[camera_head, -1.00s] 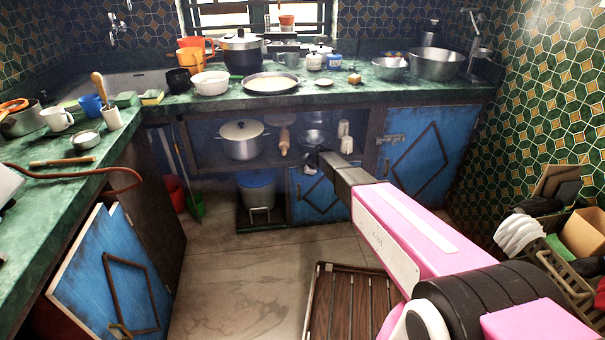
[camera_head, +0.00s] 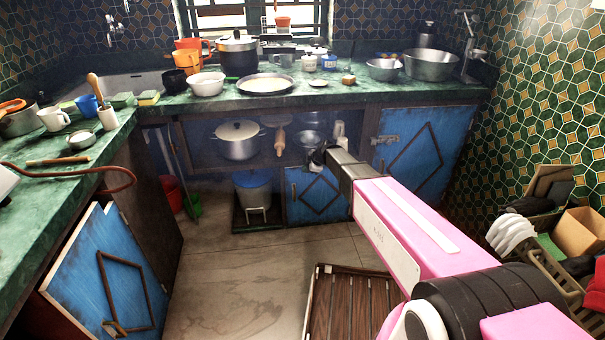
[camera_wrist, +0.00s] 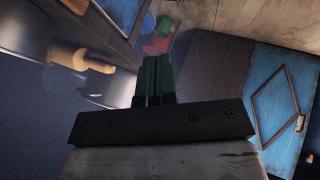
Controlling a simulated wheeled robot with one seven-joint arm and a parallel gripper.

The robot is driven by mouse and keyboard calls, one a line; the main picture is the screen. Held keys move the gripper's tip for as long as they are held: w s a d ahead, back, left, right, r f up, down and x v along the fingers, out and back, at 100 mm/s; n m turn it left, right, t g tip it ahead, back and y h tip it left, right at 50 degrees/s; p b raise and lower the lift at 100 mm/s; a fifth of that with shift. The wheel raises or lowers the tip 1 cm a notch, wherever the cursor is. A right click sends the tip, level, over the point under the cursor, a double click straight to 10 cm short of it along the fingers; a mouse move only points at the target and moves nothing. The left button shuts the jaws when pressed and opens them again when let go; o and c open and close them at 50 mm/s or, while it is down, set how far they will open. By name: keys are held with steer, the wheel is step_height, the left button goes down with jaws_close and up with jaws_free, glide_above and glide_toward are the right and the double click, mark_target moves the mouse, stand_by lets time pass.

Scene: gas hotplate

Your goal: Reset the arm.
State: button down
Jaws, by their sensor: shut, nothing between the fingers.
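My arm reaches from the lower right of the head view toward the open shelf under the back counter. My gripper (camera_head: 318,156) is at its far end, small and dark, in front of the shelf opening beside the small blue door (camera_head: 316,197). In the wrist view my gripper (camera_wrist: 154,62) shows as two dark green fingers lying close together, with nothing held.
A lidded pot (camera_head: 239,141) stands on the shelf left of the gripper. The green counter (camera_head: 330,97) above carries pans and bowls. An open blue door (camera_head: 113,270) is at lower left. A slatted wooden rack (camera_head: 350,305) lies on the floor. Boxes and a crate crowd the right.

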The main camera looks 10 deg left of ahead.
steer(key=s+d+r+m+g+h, duration=0.1)
steer(key=s+d+r+m+h, duration=0.1)
steer(key=s+d+m, duration=0.9)
steer(key=s+d+r+m+g+h, duration=0.2)
steer(key=s+d+m+h, duration=0.2)
steer(key=s+d+m, duration=0.6)
steer(key=s+d, duration=0.7)
steer(key=d, duration=0.6)
steer(key=shift+s+d+r+m+h, duration=0.15)
steer(key=shift+d+r+m+h, duration=0.15)
steer(key=shift+d+m, duration=0.1)
steer(key=shift+a, duration=0.1)
